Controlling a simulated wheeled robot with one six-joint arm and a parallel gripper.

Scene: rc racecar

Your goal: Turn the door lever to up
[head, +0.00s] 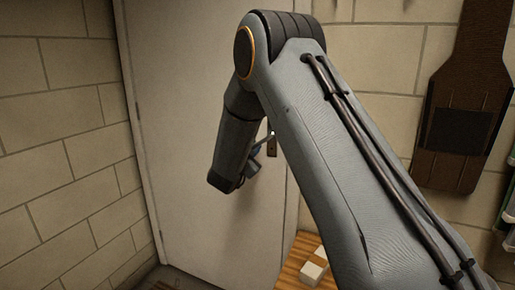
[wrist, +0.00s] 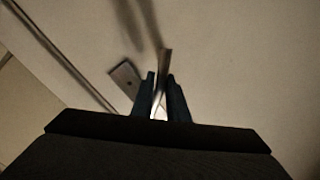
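The pale door (head: 185,110) fills the middle of the head view. Its lever (head: 271,131) shows only in part, beside a dark plate (head: 272,149), with my arm hiding the rest. In the wrist view the lever (wrist: 164,62) is a metal bar running between the two dark fingers, and the plate (wrist: 125,78) is to their left. My gripper (wrist: 162,82) has its fingers close together around the lever, with almost no gap on either side. In the head view my gripper (head: 256,155) is at the lever, near the door face.
A block wall (head: 60,130) stands left of the door, and another wall (head: 385,60) is to the right. A dark brown panel (head: 462,100) hangs on the right wall. A wooden surface with pale blocks (head: 313,272) is at the bottom, partly behind my arm.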

